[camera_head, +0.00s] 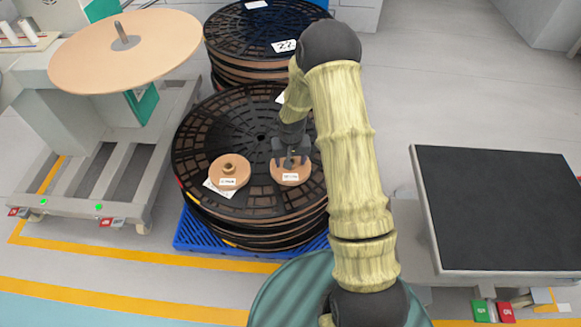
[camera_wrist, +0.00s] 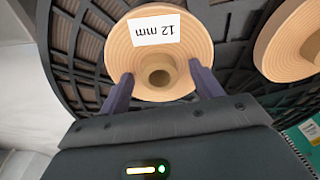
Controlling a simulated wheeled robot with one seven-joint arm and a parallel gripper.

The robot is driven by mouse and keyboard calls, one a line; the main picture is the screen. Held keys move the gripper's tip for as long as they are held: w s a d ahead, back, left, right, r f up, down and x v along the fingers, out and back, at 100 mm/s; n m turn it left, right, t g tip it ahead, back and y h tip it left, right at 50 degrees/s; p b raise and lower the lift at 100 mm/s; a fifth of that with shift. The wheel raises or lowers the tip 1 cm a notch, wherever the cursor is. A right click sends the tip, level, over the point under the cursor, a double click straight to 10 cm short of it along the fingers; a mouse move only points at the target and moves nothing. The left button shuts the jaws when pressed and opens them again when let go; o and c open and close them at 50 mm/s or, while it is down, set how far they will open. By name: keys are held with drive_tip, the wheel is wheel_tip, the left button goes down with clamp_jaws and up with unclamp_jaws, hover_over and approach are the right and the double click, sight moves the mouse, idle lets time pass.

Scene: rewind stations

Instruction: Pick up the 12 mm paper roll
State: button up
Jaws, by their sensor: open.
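The 12 mm paper roll (camera_head: 290,177) is a flat tan roll lying on top of the front stack of black reels. In the wrist view the roll (camera_wrist: 180,88) shows a white label reading "12 mm", upside down, and a raised hollow core (camera_wrist: 160,72). My gripper (camera_head: 290,158) is above this roll, pointing down. In the wrist view my gripper (camera_wrist: 160,80) is open, with one finger on each side of the core. Whether the fingers touch the core I cannot tell. In the head view my gripper hides part of the roll.
A second tan roll (camera_head: 229,172) lies to the left on the same black reel (camera_head: 190,140); it also shows in the wrist view (camera_wrist: 285,40). Another reel stack (camera_head: 250,25) stands behind. A machine with a large tan disc (camera_head: 90,55) is left, a black-topped table (camera_head: 495,210) right.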

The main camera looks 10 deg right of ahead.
drive_tip(key=shift+c, duration=0.3)
drive_tip(key=c, duration=1.1)
drive_tip(key=shift+c, duration=0.2)
wheel_tip(320, 180, up, 10)
drive_tip(key=p, duration=0.3)
drive_tip(key=shift+p, duration=0.4)
